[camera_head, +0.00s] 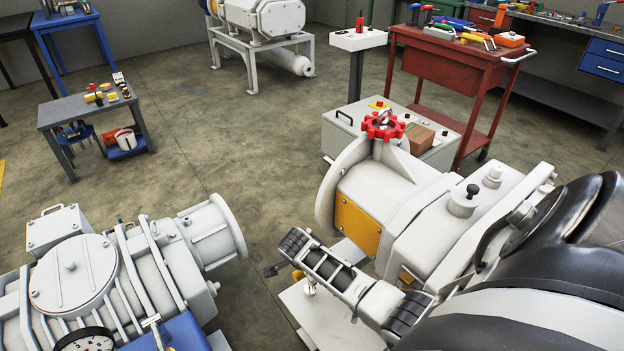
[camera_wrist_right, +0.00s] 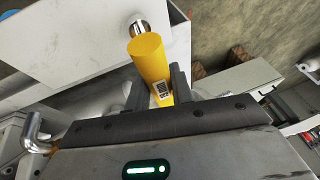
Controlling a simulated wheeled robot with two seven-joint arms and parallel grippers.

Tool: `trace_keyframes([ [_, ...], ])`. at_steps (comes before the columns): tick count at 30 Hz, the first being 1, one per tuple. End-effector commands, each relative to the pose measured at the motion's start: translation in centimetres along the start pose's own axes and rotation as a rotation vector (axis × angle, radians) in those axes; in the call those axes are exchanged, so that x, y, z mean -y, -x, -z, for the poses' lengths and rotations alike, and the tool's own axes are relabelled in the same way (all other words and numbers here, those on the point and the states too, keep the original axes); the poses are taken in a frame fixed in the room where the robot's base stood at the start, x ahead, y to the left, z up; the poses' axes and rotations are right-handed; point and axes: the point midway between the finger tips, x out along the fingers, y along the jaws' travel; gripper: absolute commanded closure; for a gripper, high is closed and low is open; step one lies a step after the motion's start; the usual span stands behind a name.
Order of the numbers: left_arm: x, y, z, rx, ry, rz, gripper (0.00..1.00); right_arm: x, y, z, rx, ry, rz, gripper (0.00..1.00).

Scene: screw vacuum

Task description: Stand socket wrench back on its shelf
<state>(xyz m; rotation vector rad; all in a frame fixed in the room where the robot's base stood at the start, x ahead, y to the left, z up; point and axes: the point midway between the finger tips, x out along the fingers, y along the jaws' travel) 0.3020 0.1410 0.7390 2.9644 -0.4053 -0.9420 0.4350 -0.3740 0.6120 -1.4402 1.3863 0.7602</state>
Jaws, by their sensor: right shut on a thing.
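The socket wrench appears as a yellow cylindrical handle (camera_wrist_right: 150,62) with a small printed label and a round chrome end (camera_wrist_right: 139,24). My right gripper (camera_wrist_right: 163,86) is shut around the handle, one dark finger on each side. In the head view my right gripper (camera_head: 288,262) hangs between the two pumps, and a small bit of yellow (camera_head: 298,274) shows at its fingers. A white flat surface (camera_head: 322,312) lies below it, and a white panel (camera_wrist_right: 85,45) shows behind the wrench in the wrist view. I cannot tell whether the chrome end touches it. My left gripper is out of view.
A white pump with a red handwheel (camera_head: 383,126) stands close right of the gripper. Another pump (camera_head: 75,275) with a flange is at the left. A grey side table (camera_head: 85,108), a red tool cart (camera_head: 450,75) and a blue-drawer bench (camera_head: 603,57) stand farther back. Open floor lies between.

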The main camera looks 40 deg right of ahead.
Motion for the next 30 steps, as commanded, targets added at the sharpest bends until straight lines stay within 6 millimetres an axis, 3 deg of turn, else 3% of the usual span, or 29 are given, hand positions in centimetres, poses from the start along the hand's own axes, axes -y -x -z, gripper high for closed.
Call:
trace_keyframes([
  [30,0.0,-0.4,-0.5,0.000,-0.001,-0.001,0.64,-0.2,-1.1,-0.4,0.001,0.000,0.002,1.00],
])
